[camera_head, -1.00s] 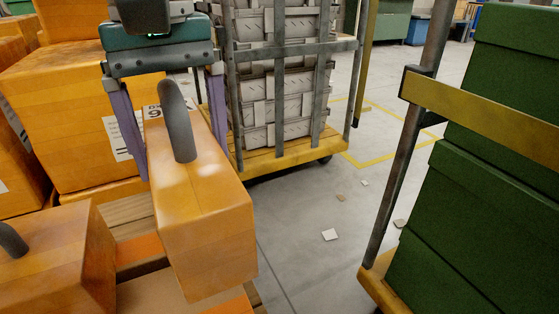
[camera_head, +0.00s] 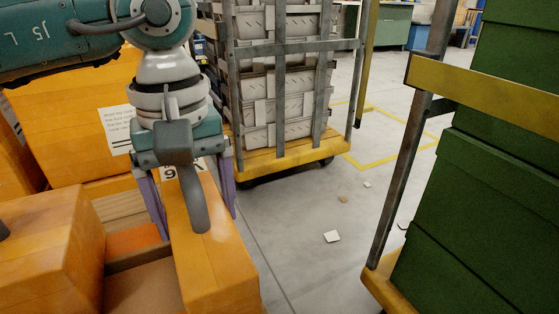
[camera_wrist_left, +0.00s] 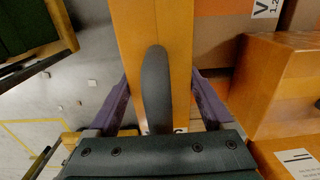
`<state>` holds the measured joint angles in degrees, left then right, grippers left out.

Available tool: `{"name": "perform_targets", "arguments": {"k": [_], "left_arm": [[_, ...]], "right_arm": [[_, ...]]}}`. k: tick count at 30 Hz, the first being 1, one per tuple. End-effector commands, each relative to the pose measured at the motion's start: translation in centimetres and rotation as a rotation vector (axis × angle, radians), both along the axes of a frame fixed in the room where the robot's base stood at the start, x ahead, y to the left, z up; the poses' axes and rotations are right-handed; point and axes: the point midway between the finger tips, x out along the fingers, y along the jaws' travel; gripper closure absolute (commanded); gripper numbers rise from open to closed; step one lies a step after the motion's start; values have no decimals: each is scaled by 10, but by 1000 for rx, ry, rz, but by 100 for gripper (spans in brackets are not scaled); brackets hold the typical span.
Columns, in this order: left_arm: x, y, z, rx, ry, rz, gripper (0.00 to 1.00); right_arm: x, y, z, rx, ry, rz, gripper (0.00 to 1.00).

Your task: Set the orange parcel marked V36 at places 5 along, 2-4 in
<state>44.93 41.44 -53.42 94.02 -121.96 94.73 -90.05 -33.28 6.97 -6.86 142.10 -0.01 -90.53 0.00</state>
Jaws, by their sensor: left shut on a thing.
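The orange parcel (camera_head: 222,265) is a tall box with a dark grey handle on top. Its white label (camera_head: 187,172) is upside down and partly hidden; a figure like an inverted 6 shows. My left gripper (camera_head: 191,207) is shut on this parcel, with a purple finger along each side. The parcel also shows between the fingers in the left wrist view (camera_wrist_left: 130,40). It is beside a low brown surface with an orange stripe (camera_head: 133,240); its underside is out of view, so I cannot tell whether it rests on anything. My right gripper is not in view.
Another orange parcel (camera_head: 45,250) is close on the left, and larger orange boxes (camera_head: 70,130) are behind. A trolley of grey crates (camera_head: 285,155) stands at the back. Green boxes (camera_head: 480,220) on a cart stand right. Grey floor (camera_head: 300,220) with scraps lies between.

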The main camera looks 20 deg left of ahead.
Motion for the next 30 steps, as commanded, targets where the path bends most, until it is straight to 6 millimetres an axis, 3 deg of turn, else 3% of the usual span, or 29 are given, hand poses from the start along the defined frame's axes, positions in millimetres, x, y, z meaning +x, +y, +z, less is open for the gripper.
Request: {"name": "perform_targets", "arguments": {"k": [5, 6, 9, 20, 30], "left_arm": [[1, 0, -3, -1, -3, 0, 100], [0, 0, -3, -1, -1, 0, 12], [0, 0, -3, 0, 0, 0, 1], [0, 0, 8, -1, -2, 0, 0], [1, 0, 83, 0, -4, -2, 0]], "right_arm": [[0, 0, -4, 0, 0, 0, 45], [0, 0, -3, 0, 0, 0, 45], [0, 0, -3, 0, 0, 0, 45], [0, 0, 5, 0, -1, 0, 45], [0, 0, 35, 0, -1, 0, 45]]}}
